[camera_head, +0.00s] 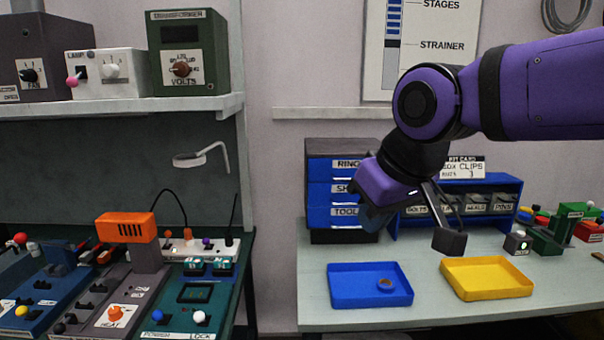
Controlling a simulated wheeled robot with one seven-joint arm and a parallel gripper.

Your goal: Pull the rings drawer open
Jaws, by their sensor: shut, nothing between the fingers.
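The rings drawer (334,171) is the top drawer of a small dark cabinet (343,145) on the pale bench. Its blue front has a white label reading "RING", with the end hidden behind my arm. It looks flush with the two blue drawers below. My gripper (450,241) is shut and empty. It hangs to the right of the cabinet, apart from the rings drawer, above the bench. My purple wrist covers the right part of the drawer fronts.
A drawer labelled "TOOL" (336,213) is at the cabinet's bottom. A blue tray (345,299) holding a small ring and an empty yellow tray (486,291) lie in front. A blue bin rack (508,182) stands to the right. The left workbench holds several devices.

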